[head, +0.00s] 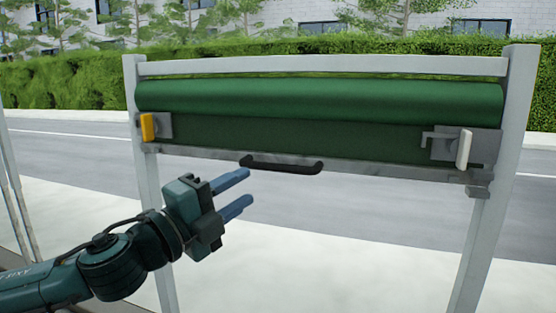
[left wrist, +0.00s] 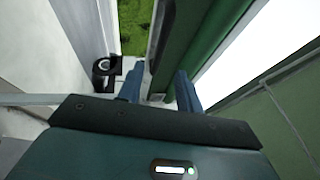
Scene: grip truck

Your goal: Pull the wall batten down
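The wall batten (head: 205,154) is a grey bar along the lower edge of a green curtain (head: 330,140), which hangs from a green roll (head: 320,100). A black handle (head: 281,167) is fixed to the batten near its middle. My left gripper (head: 249,186) is open and empty, with its two blue fingers apart, just left of and below the handle in the picture. I cannot tell whether it touches the handle. The left wrist view shows both spread fingers (left wrist: 160,86) close to a green surface. My right gripper is not in view.
A yellow latch (head: 148,127) sits at the batten's left end and a white latch (head: 464,149) at its right. Pale posts (head: 153,200) and (head: 487,215) frame the opening.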

